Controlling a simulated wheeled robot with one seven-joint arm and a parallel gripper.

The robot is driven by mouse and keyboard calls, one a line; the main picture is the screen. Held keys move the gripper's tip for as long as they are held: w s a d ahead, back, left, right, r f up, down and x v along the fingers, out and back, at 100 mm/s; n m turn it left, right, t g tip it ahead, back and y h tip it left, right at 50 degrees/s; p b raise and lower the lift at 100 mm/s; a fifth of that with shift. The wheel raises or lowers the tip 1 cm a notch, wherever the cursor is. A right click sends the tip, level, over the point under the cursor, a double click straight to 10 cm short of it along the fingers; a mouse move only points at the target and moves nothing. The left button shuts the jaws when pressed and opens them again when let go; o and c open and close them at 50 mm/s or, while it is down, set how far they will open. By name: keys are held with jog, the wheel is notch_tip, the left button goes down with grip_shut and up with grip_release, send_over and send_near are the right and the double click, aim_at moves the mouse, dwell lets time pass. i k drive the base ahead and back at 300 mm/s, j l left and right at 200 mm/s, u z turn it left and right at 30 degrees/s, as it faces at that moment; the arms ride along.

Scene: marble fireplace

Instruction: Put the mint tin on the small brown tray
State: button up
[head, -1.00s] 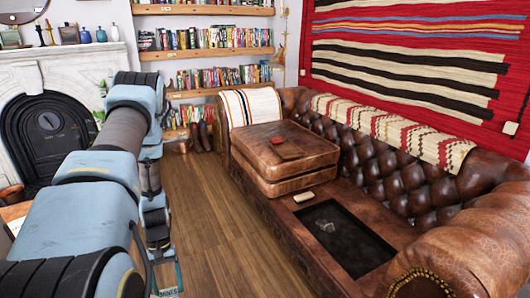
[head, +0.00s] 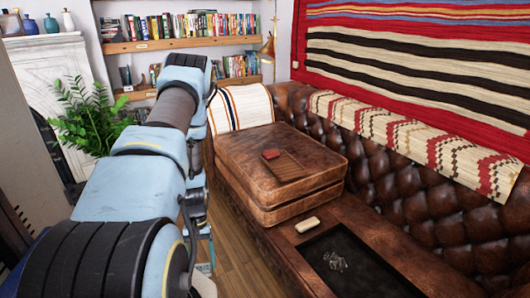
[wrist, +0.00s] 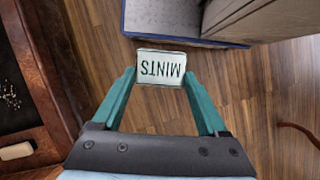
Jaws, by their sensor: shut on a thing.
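The mint tin (wrist: 161,67) is a small pale tin with dark "MINTS" lettering, upside down in the wrist view. My gripper (wrist: 159,76) is shut on it, with a green finger at each side, and holds it above the wooden floor. In the head view the tin (head: 204,268) shows only small, low beside my arm. The small brown tray (head: 296,168) lies on top of the stacked leather cushions, right of my arm and apart from the gripper. A small red item (head: 271,154) sits at its far left end.
The brown leather sofa (head: 375,228) runs along the right. On its seat are a black tray (head: 375,268) with small clear pieces and a cream block (head: 307,225). A leafy plant (head: 85,118) stands left of my arm. A blue-edged item (wrist: 185,40) lies ahead in the wrist view.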

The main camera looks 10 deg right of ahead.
aim_at(282, 165)
jog(key=i+u, duration=0.35)
jog(key=i, duration=0.5)
jog(key=i+l+u, duration=0.15)
jog(key=i+u, duration=0.2)
jog(key=i, duration=0.55)
